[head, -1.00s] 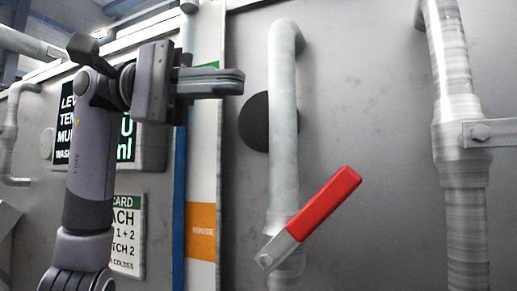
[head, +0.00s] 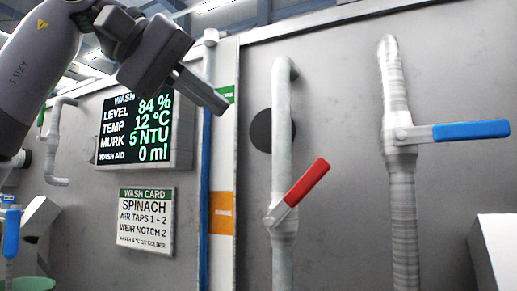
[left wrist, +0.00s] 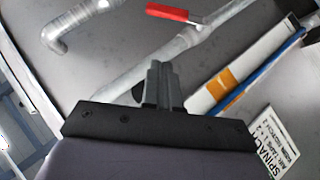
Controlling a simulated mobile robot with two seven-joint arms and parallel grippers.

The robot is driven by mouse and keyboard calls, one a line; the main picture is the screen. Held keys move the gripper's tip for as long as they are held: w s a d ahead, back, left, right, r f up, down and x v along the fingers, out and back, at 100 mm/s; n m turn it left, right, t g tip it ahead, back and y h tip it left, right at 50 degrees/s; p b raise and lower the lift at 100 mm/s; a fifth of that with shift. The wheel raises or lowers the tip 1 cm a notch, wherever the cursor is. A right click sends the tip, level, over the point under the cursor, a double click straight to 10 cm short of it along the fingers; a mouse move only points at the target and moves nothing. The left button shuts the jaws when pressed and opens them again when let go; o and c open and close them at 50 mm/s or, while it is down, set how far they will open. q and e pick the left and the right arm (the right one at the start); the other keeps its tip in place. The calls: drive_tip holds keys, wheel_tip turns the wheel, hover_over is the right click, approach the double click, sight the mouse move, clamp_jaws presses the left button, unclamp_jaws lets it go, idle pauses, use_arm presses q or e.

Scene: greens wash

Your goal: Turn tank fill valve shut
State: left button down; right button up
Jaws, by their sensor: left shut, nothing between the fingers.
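A red lever handle (head: 306,183) sits on a pale vertical pipe (head: 283,130) at the centre right of the head view. It is tilted up to the right, at an angle to the pipe. A blue lever handle (head: 470,130) sits on a thicker grey pipe (head: 403,210) at the right, nearly level and across that pipe. I cannot tell from labels which one is the tank fill valve. My left gripper (head: 221,106) is shut and empty, up and left of the red handle and apart from it. In the left wrist view the shut fingers (left wrist: 158,72) point toward the pipes, with the red handle (left wrist: 167,12) beyond. My right gripper is out of view.
A wash display (head: 137,125) reads level 84 %, and a wash card (head: 146,222) hangs below it. A blue vertical strip (head: 204,200) runs beside an orange label (head: 222,213). A pale box (head: 500,250) stands at the lower right. Space before the metal panel looks clear.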

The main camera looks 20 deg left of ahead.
sight(305, 174)
use_arm(q)
drive_tip(key=x, duration=0.4)
drive_tip(key=s+x, duration=0.1)
drive_tip(key=x, duration=0.3)
drive_tip(key=d+f+b+x, duration=0.1)
drive_tip(key=x, duration=0.3)
drive_tip(key=shift+s+f, duration=0.1)
drive_tip(key=shift+s, duration=0.05)
drive_tip(key=shift+d+f, duration=0.3)
drive_tip(key=shift+d, duration=0.1)
drive_tip(key=shift+s, duration=0.2)
